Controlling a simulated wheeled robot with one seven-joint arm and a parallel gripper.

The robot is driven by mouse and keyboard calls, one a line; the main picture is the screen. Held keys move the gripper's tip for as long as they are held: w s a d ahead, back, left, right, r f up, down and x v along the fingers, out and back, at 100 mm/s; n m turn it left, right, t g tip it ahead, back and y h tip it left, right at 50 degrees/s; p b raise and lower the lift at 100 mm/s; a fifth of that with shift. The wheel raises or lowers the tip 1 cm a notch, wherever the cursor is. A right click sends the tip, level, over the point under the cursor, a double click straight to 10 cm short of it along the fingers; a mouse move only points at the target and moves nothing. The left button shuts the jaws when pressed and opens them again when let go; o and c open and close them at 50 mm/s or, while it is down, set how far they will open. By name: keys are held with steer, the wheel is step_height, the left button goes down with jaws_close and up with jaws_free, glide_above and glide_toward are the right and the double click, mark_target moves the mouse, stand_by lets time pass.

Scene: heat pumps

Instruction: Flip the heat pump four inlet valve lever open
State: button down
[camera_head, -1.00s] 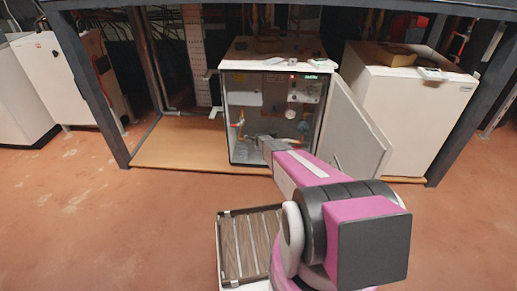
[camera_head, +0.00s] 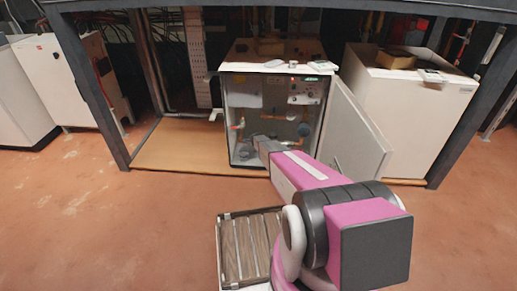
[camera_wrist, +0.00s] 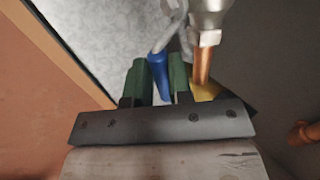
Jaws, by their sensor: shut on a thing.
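The open heat pump (camera_head: 275,72) stands in the middle of the head view, with pipes and valves inside its cabinet. A red-handled valve (camera_head: 239,126) shows at the left inside. In the wrist view, a blue valve lever (camera_wrist: 160,62) lies between the green fingers of my gripper (camera_wrist: 162,72), which is shut on it. The lever joins a metal valve fitting (camera_wrist: 180,20) above. In the head view my arm reaches into the lower left of the cabinet; its fingertips and the blue lever cannot be made out there.
The cabinet door (camera_head: 357,140) hangs open to the right of my arm. A copper pipe (camera_wrist: 202,66) with a metal nut runs close to the right finger. A closed white unit (camera_head: 400,110) stands at the right. The wooden platform (camera_head: 180,143) is clear at the left.

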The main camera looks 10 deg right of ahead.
steer(key=c, duration=1)
jaws_free()
steer(key=shift+c, duration=0.2)
steer(key=v, duration=1.1)
steer(key=shift+w, duration=0.1)
